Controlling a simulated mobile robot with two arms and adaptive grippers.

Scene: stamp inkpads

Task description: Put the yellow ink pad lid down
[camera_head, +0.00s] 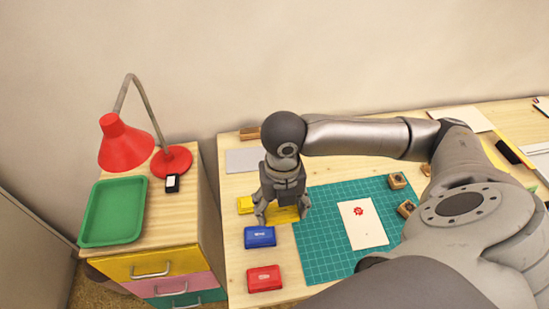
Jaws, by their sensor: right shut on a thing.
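The yellow ink pad lid (284,214) is between the fingers of my right gripper (282,214), which is shut on it. The gripper points down from above, low over the table by the left edge of the green cutting mat. I cannot tell whether the lid touches the surface. Another yellow piece (245,204), apparently the ink pad's other part, lies just left of the gripper and is partly hidden by a finger. My left gripper is not in view.
A blue ink pad (260,237) and a red ink pad (264,279) lie nearer on the table. The cutting mat (325,259) carries a stamped white card (362,223) and wooden stamps (397,181). A grey sheet (243,160) lies behind. A drawer cabinet with a green tray (114,211) and red lamp (125,147) stands left.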

